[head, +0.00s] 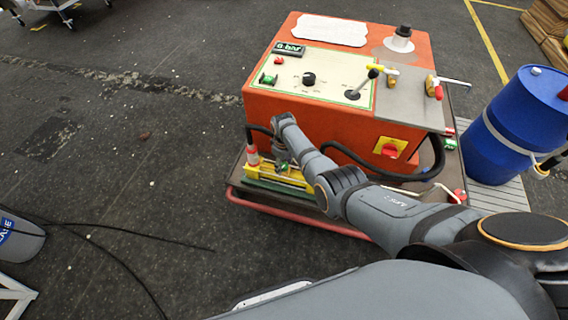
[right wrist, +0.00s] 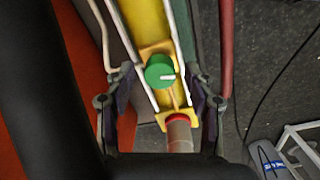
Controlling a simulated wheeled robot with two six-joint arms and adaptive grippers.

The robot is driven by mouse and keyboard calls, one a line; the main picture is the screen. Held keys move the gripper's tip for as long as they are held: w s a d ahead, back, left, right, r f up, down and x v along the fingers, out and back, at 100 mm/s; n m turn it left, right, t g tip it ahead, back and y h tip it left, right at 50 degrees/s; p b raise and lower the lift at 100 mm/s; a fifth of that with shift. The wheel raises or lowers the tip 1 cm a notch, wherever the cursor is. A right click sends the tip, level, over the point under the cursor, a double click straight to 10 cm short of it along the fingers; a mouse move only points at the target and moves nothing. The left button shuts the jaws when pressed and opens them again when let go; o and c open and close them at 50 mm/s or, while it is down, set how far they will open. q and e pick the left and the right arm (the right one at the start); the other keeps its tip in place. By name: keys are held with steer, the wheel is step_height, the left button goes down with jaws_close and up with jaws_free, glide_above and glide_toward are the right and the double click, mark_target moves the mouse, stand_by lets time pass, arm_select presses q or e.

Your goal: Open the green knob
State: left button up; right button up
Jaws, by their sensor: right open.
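A round green knob (right wrist: 160,71) with a white mark sits on a yellow fitting (right wrist: 166,108) in the right wrist view. A pipe with a red ring (right wrist: 178,130) joins the fitting below the knob. My right gripper (right wrist: 160,82) is open, one finger on each side of the knob, with gaps showing. In the head view my right gripper (head: 282,158) points down at the low yellow part (head: 262,176) on the machine's front edge, and the knob there is hidden by it. My left gripper is not in view.
The orange machine (head: 330,115) has a control panel (head: 336,92) with another green knob (head: 268,79), a black dial and levers. A red rail (head: 300,218) runs along its base. A blue barrel (head: 505,130) stands right. The floor at left is mostly clear.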

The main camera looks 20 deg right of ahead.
mark_target(284, 165)
steer(key=shift+r, duration=0.15)
step_height(284, 165, up, 12)
stand_by(0.4)
steer(key=shift+s+f, duration=0.1)
steer(key=shift+f, duration=0.15)
